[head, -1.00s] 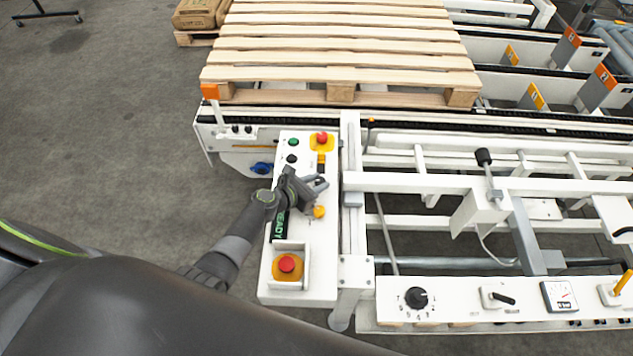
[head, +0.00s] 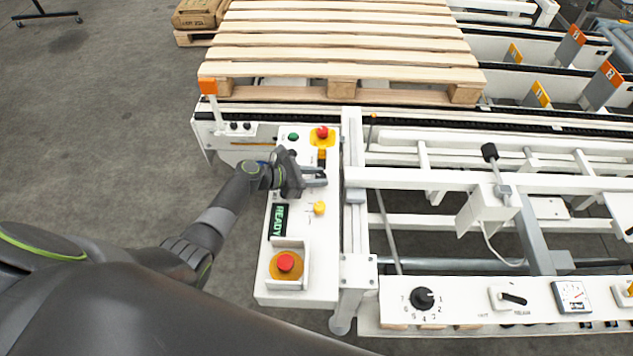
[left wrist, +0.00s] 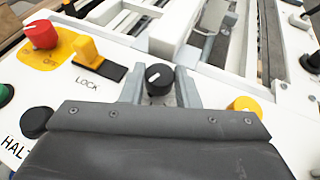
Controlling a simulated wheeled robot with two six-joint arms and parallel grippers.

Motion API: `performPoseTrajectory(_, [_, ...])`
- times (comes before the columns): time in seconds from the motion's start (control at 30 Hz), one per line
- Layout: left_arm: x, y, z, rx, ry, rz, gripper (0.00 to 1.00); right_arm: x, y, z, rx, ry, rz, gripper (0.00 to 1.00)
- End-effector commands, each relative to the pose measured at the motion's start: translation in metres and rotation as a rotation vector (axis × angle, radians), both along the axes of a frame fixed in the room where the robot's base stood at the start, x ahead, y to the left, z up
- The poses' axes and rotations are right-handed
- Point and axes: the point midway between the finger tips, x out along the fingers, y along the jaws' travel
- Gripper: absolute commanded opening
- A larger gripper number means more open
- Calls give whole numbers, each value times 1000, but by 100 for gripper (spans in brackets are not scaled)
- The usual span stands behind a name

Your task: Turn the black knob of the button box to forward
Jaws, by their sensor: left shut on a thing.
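The white button box (head: 322,271) stands left of the conveyor frame. Its black knob (left wrist: 159,78) shows in the left wrist view between the two fingers of my left gripper (left wrist: 160,88), with a white mark on its top. My left gripper is shut on the knob. In the head view my left gripper (head: 318,178) is over the upper middle of the box and hides the knob. My right gripper is not in view.
Close to the gripper are a yellow button (head: 319,208), a yellow LOCK switch (left wrist: 88,50) and a red button (head: 322,133). A shrouded red button (head: 285,263) is at the box's near end. A pallet (head: 340,60) lies beyond.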

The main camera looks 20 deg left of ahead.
Motion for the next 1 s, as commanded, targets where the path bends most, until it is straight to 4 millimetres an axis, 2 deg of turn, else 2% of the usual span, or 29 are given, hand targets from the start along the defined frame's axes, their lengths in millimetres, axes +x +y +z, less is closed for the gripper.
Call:
performPoseTrajectory(0.03, [2, 2, -6, 3, -2, -41, 6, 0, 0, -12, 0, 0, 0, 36])
performPoseTrajectory(0.4, [5, 3, -4, 1, -2, -288, 6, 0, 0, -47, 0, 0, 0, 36])
performPoseTrajectory(0.67, [5, 3, -2, 0, 0, -367, 6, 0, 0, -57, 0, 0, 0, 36])
performPoseTrajectory(1.0, [5, 3, 0, 1, -1, -384, 6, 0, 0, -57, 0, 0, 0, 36])
